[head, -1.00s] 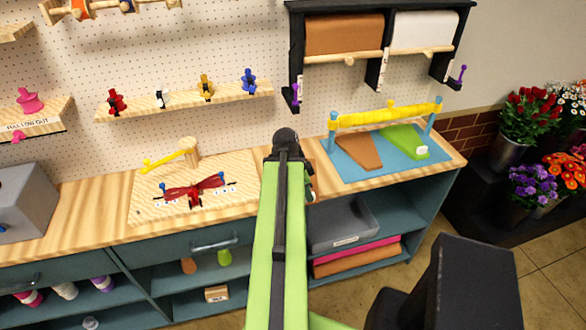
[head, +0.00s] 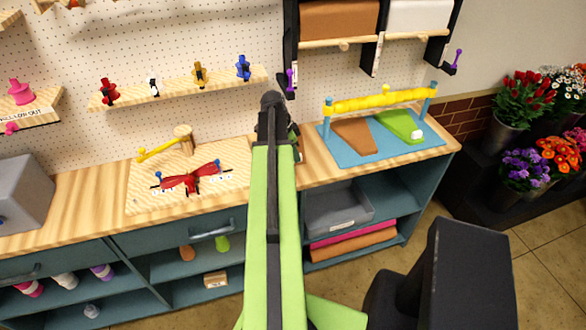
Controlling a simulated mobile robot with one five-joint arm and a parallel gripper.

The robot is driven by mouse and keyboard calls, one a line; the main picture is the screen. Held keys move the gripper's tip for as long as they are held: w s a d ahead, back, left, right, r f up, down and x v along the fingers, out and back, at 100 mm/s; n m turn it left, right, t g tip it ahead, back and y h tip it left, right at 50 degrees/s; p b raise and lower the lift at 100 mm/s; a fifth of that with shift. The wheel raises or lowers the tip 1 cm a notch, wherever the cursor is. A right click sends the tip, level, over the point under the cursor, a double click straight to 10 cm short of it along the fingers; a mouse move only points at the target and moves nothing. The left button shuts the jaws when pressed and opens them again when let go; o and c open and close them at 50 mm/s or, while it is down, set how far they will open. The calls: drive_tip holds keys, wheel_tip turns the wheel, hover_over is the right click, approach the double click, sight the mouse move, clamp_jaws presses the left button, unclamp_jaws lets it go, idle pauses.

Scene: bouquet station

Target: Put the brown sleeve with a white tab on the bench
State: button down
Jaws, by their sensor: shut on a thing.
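My gripper (head: 288,133) is mostly hidden behind my green arm, in front of the bench's back edge. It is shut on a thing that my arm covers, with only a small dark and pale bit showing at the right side. A brown sleeve (head: 354,136) lies flat on a blue mat (head: 369,155) at the right of the wooden bench (head: 80,201); I see no white tab on it. A green sleeve (head: 398,123) with a white tab (head: 416,134) lies beside it.
A yellow roll (head: 380,101) on blue posts spans the mat's back. A board with a red bow (head: 190,178) and a grey box (head: 22,192) occupy the bench's left. Grey tray (head: 338,208) sits on a shelf below. Bare wood shows between board and mat.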

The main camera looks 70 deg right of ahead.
drive_tip(key=shift+f+b, duration=2.1)
drive_tip(key=shift+f, duration=0.7)
drive_tip(key=c, duration=1.3)
unclamp_jaws()
drive_tip(key=shift+r, duration=0.1)
drive_tip(key=shift+c, duration=0.2)
drive_tip(key=p+v, duration=1.2)
drive_tip(key=shift+r, duration=0.15)
